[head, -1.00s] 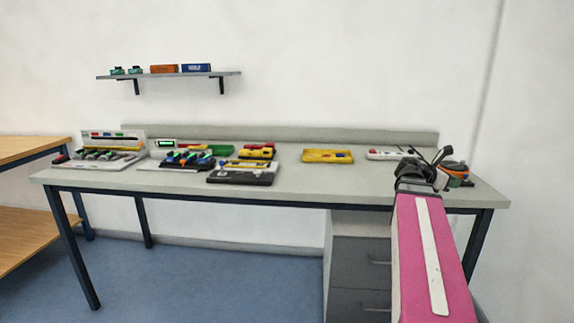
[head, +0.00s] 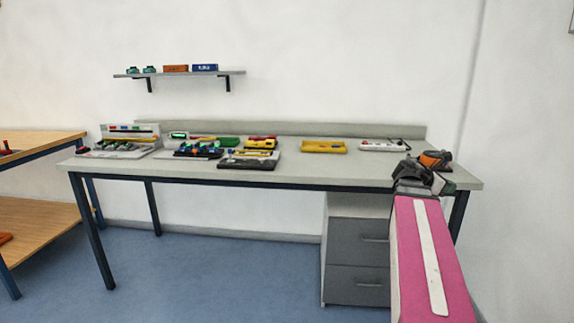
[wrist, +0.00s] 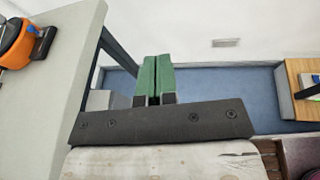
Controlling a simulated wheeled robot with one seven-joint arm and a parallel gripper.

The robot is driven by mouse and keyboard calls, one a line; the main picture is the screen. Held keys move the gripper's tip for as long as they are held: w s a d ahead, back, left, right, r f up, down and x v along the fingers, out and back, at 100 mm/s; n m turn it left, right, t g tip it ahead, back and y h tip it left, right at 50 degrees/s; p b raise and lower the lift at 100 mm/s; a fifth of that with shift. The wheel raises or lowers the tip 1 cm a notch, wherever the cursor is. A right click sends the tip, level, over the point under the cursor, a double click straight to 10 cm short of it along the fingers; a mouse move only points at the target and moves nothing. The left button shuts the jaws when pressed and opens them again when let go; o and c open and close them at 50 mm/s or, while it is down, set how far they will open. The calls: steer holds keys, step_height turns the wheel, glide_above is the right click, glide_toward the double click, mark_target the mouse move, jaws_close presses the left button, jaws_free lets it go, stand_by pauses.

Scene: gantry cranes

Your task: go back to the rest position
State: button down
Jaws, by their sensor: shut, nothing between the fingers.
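My gripper shows in the wrist view (wrist: 154,80) as two green fingers pressed together with nothing between them. It is over the floor beside the workbench, clear of the bench edge. In the head view my pink arm reaches toward the right end of the workbench (head: 350,173), and the gripper's fingers are mostly hidden behind the dark wrist.
On the bench stand a yellow tray (head: 323,147), a white power strip (head: 381,146), several device boards at the left, and an orange-and-black tool (wrist: 18,43) at the right end. Grey drawers (head: 358,262) stand below. A wooden shelf unit (head: 40,203) is at the left. Blue floor is clear in front.

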steer(key=w+a+f+m+y, duration=0.1)
steer(key=a+f+m+y, duration=0.3)
steer(key=a+f, duration=0.55)
steer(key=a+f+m+y, duration=0.4)
steer(key=a+f, duration=0.3)
steer(key=f, duration=0.5)
steer(key=s+a+f+m+y, duration=0.3)
steer(key=a+f+m, duration=0.2)
steer(key=a+f, duration=0.2)
steer(key=s+a+f+m+g+y, duration=0.1)
steer(key=s+a+f+m+y, duration=0.2)
steer(key=a+f, duration=0.3)
steer(key=a+m, duration=0.1)
steer(key=a, duration=0.4)
steer(key=shift+a+f+m, duration=0.25)
steer(key=shift+f+m, duration=0.1)
steer(key=shift+m, duration=0.05)
